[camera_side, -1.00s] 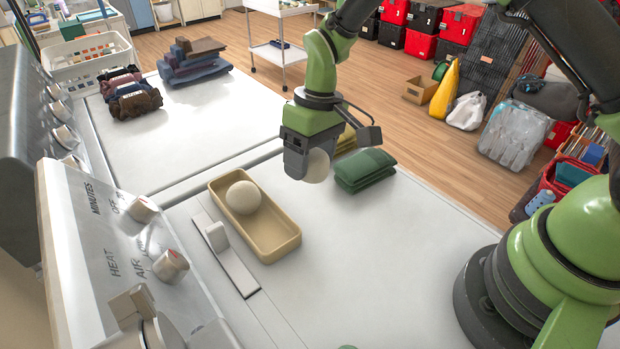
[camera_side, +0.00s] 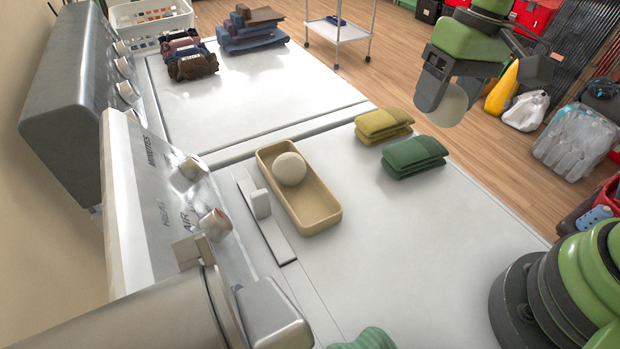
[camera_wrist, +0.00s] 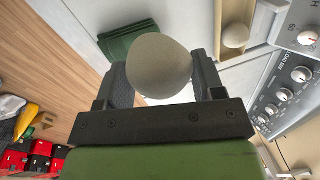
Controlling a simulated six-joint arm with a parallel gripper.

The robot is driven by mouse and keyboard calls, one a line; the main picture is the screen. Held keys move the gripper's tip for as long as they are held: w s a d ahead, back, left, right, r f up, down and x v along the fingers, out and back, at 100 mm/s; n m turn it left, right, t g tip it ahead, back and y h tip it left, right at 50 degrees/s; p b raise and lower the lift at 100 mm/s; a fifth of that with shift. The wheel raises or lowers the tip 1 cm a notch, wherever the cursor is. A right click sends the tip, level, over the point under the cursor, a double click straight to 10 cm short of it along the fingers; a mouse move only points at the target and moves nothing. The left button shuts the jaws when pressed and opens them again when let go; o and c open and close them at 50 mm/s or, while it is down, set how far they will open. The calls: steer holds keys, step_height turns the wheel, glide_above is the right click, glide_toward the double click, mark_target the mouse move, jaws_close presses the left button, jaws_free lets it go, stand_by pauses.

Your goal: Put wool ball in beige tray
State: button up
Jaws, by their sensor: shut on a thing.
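The beige tray (camera_side: 326,219) lies on the white appliance top in the side view, with one pale wool ball (camera_side: 290,169) resting in its far end. In the wrist view the tray (camera_wrist: 221,40) and that ball (camera_wrist: 235,36) show at the upper right. My gripper (camera_side: 440,98) is shut on a second pale wool ball (camera_side: 452,104), held in the air to the right of the tray and above the folded cloths. The held ball (camera_wrist: 159,68) sits between both fingers in the wrist view.
A folded green cloth (camera_side: 414,156) and a folded yellow cloth (camera_side: 383,123) lie right of the tray. A control panel with knobs (camera_side: 165,195) rises to its left. Folded clothes (camera_side: 250,32) lie farther back. The top in front of the tray is mostly clear.

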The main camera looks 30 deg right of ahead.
steer(key=w+a+f+m+t, duration=0.1)
steer(key=w+a+f+m, duration=0.25)
steer(key=a+m, duration=0.4)
steer(key=m+h, duration=0.2)
steer(key=m, duration=0.5)
glide_above(309, 204)
steer(key=f, duration=0.2)
steer(key=shift+t, duration=0.4)
steer(key=f, duration=0.9)
steer(key=shift+s+f, duration=0.3)
steer(key=shift+s, duration=0.1)
steer(key=shift+f, duration=0.15)
steer(key=o, duration=0.6)
steer(key=shift+o, duration=0.2)
